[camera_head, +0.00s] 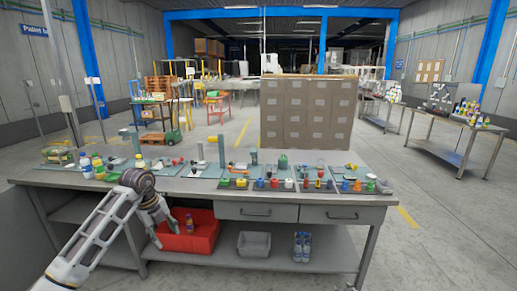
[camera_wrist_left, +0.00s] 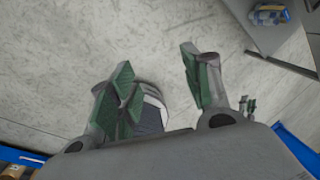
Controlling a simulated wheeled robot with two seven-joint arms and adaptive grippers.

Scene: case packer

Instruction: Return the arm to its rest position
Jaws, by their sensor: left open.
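My left arm comes in from the lower left in the head view. Its gripper (camera_head: 158,232) hangs pointing down in front of the workbench, at the left side of the red bin. In the left wrist view the green-padded fingers (camera_wrist_left: 157,64) stand apart with nothing held between them, over pale floor. A round dark and white shape behind the fingers is partly hidden. My right arm and gripper do not show.
The workbench (camera_head: 175,184) carries many small coloured parts and bottles. Below are a red bin (camera_head: 200,240) holding a bottle, a grey bin (camera_head: 254,244) and clear bottles (camera_head: 301,246). Stacked cartons (camera_head: 305,112) stand behind.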

